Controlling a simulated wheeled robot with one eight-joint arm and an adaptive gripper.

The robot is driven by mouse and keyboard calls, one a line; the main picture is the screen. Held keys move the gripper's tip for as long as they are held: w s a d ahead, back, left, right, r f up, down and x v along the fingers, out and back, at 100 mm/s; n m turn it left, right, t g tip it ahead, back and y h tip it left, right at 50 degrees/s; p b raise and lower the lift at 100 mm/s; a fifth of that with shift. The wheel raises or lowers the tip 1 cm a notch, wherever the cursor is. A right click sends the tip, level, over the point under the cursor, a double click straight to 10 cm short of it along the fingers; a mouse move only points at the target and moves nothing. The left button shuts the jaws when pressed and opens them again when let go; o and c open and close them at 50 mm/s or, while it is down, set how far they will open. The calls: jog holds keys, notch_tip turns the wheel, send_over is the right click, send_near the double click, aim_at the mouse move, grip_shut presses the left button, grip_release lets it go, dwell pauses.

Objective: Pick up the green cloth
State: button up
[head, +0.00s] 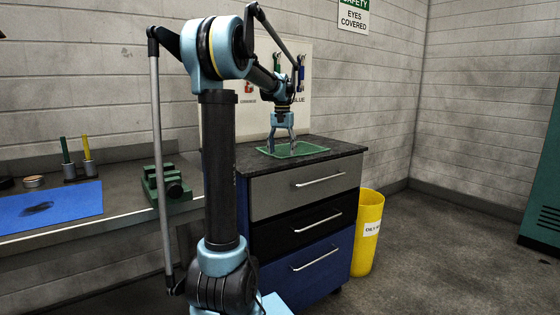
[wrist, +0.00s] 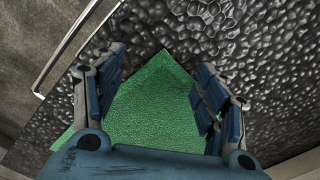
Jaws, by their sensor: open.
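The green cloth (head: 308,149) lies flat on the dark top of the drawer cabinet in the head view. It also shows in the wrist view (wrist: 152,105), between and beyond the fingers. My gripper (head: 282,150) points down over the cloth's left part, with its fingertips close to the cloth. In the wrist view my gripper (wrist: 160,85) is open, with a finger on each side of the cloth and nothing held. Whether the fingertips touch the cloth or the top, I cannot tell. The gripper's body hides the cloth's near part in the wrist view.
The drawer cabinet (head: 306,186) has a bare dark top around the cloth. A yellow bin (head: 368,215) stands to its right. A workbench at left holds a blue mat (head: 70,200) and a green vise (head: 165,182). A pegboard panel (head: 310,100) stands behind the gripper.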

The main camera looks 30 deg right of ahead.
jog(key=shift+f, duration=0.6)
jog(key=shift+f, duration=0.3)
jog(key=shift+c, duration=0.2)
jog(key=c, duration=0.9)
notch_tip(320, 180, up, 11)
jog(key=shift+f, duration=0.1)
grip_shut()
jog(key=shift+r, duration=0.65)
notch_tip(320, 180, up, 27)
dwell(0.3)
